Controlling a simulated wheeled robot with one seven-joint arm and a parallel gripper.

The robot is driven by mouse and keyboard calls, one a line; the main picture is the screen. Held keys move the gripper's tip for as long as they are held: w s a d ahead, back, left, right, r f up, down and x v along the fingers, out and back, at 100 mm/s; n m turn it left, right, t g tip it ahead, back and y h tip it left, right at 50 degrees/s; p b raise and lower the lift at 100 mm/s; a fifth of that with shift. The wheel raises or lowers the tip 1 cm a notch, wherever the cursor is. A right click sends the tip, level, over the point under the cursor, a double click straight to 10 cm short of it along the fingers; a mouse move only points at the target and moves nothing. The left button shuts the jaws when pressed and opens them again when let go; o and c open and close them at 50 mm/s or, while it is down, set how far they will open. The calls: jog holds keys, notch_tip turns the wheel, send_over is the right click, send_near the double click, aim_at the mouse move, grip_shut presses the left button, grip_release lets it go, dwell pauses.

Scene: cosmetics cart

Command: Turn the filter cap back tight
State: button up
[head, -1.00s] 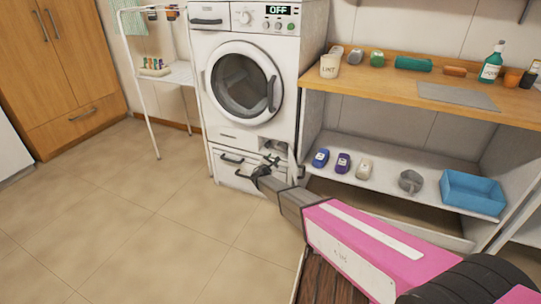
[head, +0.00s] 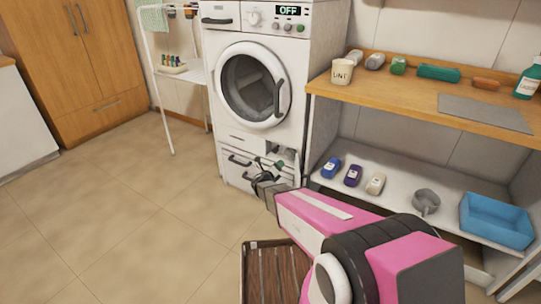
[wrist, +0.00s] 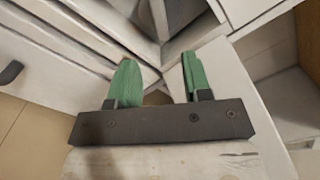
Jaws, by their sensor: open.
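The washing machine (head: 250,130) has a small open recess (head: 284,153) at its lower right front, above a drawer. I cannot clearly make out the filter cap; it is too small in the head view and does not show clearly in the wrist view. My gripper (head: 268,168) is low in front of the recess and drawer. In the wrist view, its two green-padded fingers (wrist: 158,82) are apart with nothing between them. They point toward white panels and a grey opening (wrist: 190,35) beyond the fingertips.
A shelf unit (head: 345,205) stands close on the right, with several bottles, a grey cup (head: 426,201) and a blue bin (head: 495,220) on its lower shelf. A wooden crate (head: 249,245) is on the floor in front. A drying rack (head: 150,75) stands left. The left floor is clear.

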aim_at(289, 154)
jog(key=x, duration=1)
jog(key=shift+w+d, duration=0.15)
jog(key=shift+w, duration=0.2)
grip_shut()
